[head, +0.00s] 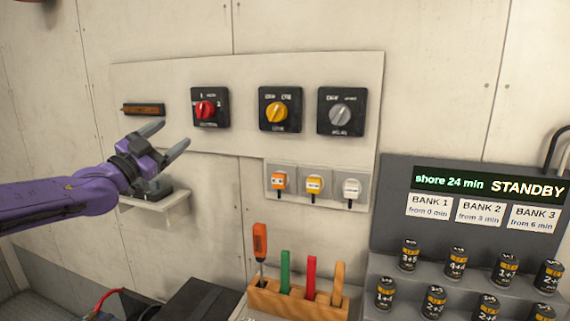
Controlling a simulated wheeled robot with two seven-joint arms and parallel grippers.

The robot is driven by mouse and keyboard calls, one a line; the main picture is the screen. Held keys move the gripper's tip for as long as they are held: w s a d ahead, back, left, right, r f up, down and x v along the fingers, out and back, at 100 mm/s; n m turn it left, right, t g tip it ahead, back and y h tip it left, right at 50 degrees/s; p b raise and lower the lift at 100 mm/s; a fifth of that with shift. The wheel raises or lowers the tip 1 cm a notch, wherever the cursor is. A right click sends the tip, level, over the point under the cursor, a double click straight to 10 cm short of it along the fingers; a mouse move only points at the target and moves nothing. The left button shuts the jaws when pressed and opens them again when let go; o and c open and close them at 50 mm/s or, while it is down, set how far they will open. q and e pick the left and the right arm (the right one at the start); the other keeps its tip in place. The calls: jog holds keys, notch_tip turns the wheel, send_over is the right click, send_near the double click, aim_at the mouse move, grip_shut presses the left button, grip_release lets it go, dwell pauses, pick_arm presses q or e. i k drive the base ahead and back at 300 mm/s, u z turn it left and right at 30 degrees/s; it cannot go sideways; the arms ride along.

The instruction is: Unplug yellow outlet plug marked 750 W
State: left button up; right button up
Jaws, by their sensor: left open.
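Three plugs sit in a row of grey outlets (296,172) on the lower right of the wall panel. The yellow plug (314,184) is in the middle, between an orange plug (279,181) and a white plug (351,187). Each has a small pale label, too small to read for wattage, and a dark cord end below. My left gripper (173,137) is open and empty, left of the plugs and somewhat higher in the picture, its fingers pointing right. It is apart from all three plugs. My right gripper is not in view.
Red (205,110), yellow (280,115) and grey (340,116) rotary switches are above the outlets. A small shelf (176,206) is below my gripper. A wooden rack (290,301) of upright tools stands below the plugs. A STANDBY display (490,187) and several black cylinders are at right.

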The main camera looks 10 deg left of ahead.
aim_at(315, 183)
jog(key=k, duration=1)
